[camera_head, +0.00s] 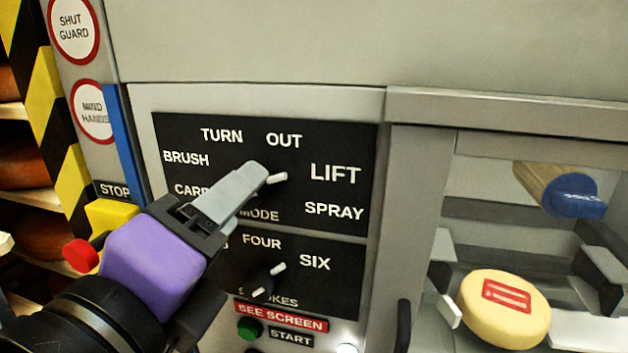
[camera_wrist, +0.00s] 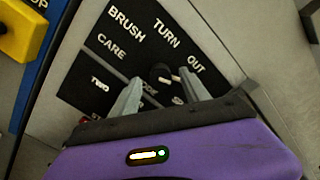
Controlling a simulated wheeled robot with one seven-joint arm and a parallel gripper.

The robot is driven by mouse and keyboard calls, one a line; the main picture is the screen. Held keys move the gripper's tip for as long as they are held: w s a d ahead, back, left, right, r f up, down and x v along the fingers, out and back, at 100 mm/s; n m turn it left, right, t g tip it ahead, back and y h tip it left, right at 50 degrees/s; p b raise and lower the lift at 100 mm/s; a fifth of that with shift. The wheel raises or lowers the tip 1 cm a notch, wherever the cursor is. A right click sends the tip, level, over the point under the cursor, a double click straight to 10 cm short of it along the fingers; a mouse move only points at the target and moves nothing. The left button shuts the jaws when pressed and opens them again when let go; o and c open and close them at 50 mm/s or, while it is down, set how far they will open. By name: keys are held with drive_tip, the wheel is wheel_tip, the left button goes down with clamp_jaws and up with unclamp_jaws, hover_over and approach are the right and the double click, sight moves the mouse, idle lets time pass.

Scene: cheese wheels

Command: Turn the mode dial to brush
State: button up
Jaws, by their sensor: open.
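The mode dial (camera_head: 277,178) is on a black panel (camera_head: 340,142) in the head view, mostly hidden behind my gripper. Its white pointer shows past the fingertip and points right and slightly up, toward LIFT. The BRUSH label (camera_head: 186,158) is at the panel's upper left. In the wrist view the dark dial (camera_wrist: 161,73) shows beyond and between the fingertips, and BRUSH (camera_wrist: 127,26) is above left. My purple gripper (camera_head: 252,178) is open and in front of the dial. I cannot tell whether a finger touches the dial.
A second dial (camera_head: 267,282) sits below, with FOUR and SIX labels. Under it are a green start button (camera_head: 249,328) and a red stop button (camera_head: 81,255) on a yellow box at left. A cheese wheel (camera_head: 505,309) sits in the open bay at right, under a blue-ended roller (camera_head: 573,195).

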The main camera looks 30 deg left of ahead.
drive_tip(key=shift+x, duration=1.15)
clamp_jaws()
